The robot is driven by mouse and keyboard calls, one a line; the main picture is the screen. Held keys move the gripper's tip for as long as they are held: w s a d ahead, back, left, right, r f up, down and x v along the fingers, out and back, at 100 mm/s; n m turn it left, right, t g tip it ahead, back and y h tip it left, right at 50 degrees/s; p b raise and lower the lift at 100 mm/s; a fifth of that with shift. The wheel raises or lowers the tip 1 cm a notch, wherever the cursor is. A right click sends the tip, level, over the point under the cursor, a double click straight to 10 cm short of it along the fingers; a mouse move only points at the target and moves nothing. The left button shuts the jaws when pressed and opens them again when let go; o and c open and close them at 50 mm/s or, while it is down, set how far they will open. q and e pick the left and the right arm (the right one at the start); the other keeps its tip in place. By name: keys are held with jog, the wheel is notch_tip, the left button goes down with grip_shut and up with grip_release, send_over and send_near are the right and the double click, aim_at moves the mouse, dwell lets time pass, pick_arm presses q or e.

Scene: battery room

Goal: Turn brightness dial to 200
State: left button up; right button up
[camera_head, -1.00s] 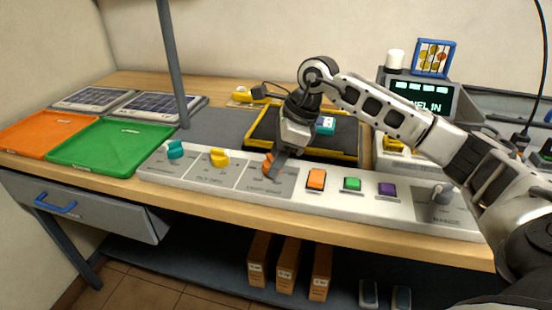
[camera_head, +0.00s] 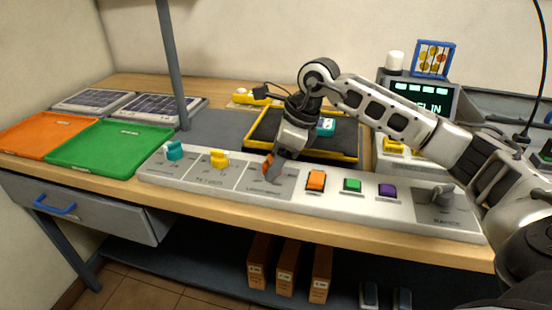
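An orange dial (camera_head: 268,168) sits on the third grey section of the long white control panel (camera_head: 232,199). The lettering below it is too small to read surely. My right gripper (camera_head: 271,175) points down at the orange dial and covers part of it. Its fingers are at the dial, but I cannot tell whether they are shut on it. A teal dial (camera_head: 174,150) and a yellow dial (camera_head: 219,158) are to its left, and a grey dial (camera_head: 442,194) is at the panel's right end. My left gripper is not in view.
Orange (camera_head: 316,180), green (camera_head: 352,185) and purple (camera_head: 388,191) buttons stand right of the dial. A black tray with a yellow rim (camera_head: 345,158) lies behind my gripper. A grey post (camera_head: 172,70) rises at left, beside a green tray (camera_head: 95,150).

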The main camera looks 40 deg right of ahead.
jog(key=shift+r, duration=0.1)
jog(key=v, duration=1.5)
jog(key=shift+d+r, duration=0.2)
jog(key=shift+r, duration=0.15)
jog(key=shift+s, duration=0.15)
